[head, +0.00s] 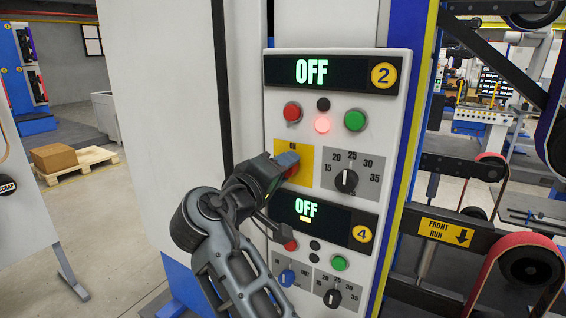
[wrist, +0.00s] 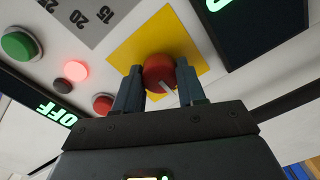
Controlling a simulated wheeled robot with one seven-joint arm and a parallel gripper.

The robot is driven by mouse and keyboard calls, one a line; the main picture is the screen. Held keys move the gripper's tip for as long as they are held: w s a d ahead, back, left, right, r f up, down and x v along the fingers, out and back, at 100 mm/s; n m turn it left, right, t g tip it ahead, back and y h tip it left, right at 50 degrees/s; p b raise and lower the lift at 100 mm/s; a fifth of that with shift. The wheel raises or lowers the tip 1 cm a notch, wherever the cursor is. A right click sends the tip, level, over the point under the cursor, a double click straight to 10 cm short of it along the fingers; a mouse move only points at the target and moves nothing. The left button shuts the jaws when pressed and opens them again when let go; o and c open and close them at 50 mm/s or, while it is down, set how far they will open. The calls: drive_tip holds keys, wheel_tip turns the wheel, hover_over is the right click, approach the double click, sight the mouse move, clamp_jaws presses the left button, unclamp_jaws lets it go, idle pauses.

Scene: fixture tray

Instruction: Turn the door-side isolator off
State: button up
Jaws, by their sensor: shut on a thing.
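A red isolator knob (head: 291,171) with a white pointer mark sits on a yellow plate (head: 305,157) marked ON, on the upper part of a white control panel (head: 335,118). My gripper (head: 283,164) is shut on this knob from the left. In the wrist view, the knob (wrist: 158,70) is between the two fingers of my gripper (wrist: 158,82), and its white mark slants to the lower right. The yellow plate (wrist: 130,42) lies behind it. The upper display (head: 312,72), beside a yellow 2, reads OFF. A lit red lamp (head: 322,124) is below it.
Red (head: 292,111) and green (head: 355,120) buttons and a numbered dial (head: 346,181) are close to the knob. A lower display (head: 307,210), marked 4, also reads OFF, with a blue knob (head: 287,278) below. Belt machinery (head: 470,240) stands at the right.

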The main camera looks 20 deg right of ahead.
idle(0.3)
drive_tip(key=o, duration=1.1)
drive_tip(key=shift+c, duration=0.2)
drive_tip(key=shift+a, duration=0.1)
drive_tip(key=b+v, duration=0.2)
drive_tip(key=v, duration=0.5)
drive_tip(key=shift+s+a, duration=0.2)
drive_tip(key=shift+a, duration=0.1)
